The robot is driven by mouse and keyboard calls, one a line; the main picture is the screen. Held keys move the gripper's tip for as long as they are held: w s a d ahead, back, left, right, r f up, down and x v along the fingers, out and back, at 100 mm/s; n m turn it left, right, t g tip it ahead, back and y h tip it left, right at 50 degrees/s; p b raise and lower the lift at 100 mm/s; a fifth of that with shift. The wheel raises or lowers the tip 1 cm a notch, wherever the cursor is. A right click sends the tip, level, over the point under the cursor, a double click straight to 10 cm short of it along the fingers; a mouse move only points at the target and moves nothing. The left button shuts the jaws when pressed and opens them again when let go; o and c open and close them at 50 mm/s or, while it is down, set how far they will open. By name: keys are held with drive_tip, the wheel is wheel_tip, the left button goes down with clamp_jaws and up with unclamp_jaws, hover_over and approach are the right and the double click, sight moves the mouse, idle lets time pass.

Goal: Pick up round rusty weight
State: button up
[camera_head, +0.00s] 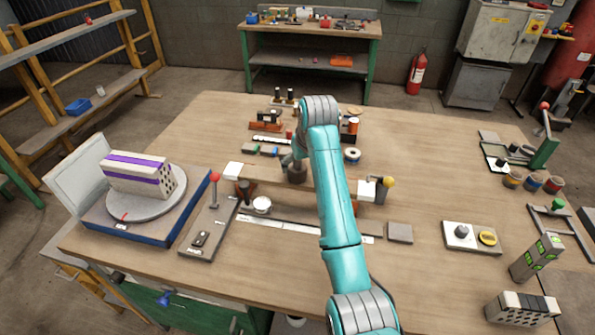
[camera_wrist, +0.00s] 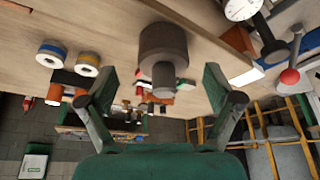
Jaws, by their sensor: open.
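In the head view the weight (camera_head: 296,174) shows just left of my arm, partly covered. In the wrist view the weight (camera_wrist: 164,42) appears upside down at upper centre, its knob pointing down the picture. My gripper (camera_wrist: 160,80) is open, with one green finger on each side of the knob in the picture; I see no finger touching it. In the head view my gripper is mostly hidden behind my teal arm.
A red-knobbed lever (camera_head: 214,178) stands left of the weight, and a yellow-knobbed one (camera_head: 388,183) to the right. A long pale ruler strip (camera_head: 290,226) lies in front. A turntable (camera_head: 147,197) with a hollow brick is at left. Tape rolls (camera_head: 352,155) and small tools lie behind.

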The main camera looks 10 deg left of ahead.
sight(298, 167)
drive_tip(key=shift+x, duration=2.3)
drive_tip(key=shift+s+a, duration=0.1)
drive_tip(key=shift+a, duration=0.1)
clamp_jaws()
drive_tip(key=shift+r, duration=0.15)
